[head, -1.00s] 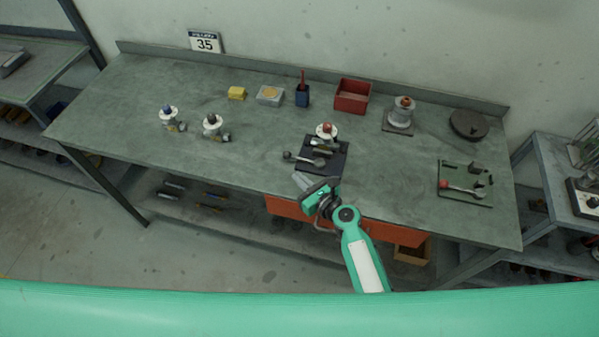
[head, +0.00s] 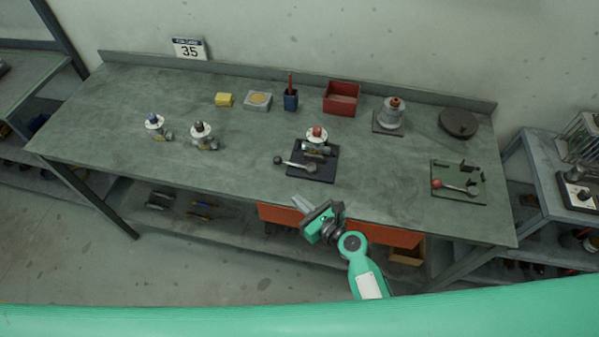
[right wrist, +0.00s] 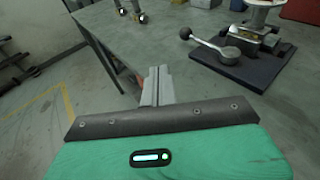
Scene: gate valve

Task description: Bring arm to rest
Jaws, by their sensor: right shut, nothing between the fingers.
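My right gripper (head: 301,203) is shut and empty in the head view. It is just in front of the bench's front edge, near the orange drawer front. In the right wrist view its closed fingers (right wrist: 157,87) point toward the bench edge and touch nothing that I can see. A valve with a red-brown top (head: 317,134) stands on a dark plate (head: 312,174), with a ball-ended lever (head: 298,165) at its front. The lever (right wrist: 212,44) also shows in the right wrist view, apart from the fingers. My left gripper is not in view.
The grey bench (head: 240,172) holds two small valves (head: 203,136) at left and a red bin (head: 341,98) at the back. A green plate with a red-knobbed lever (head: 458,187) lies at right. Orange drawers (head: 387,234) hang below the front edge. Floor in front is clear.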

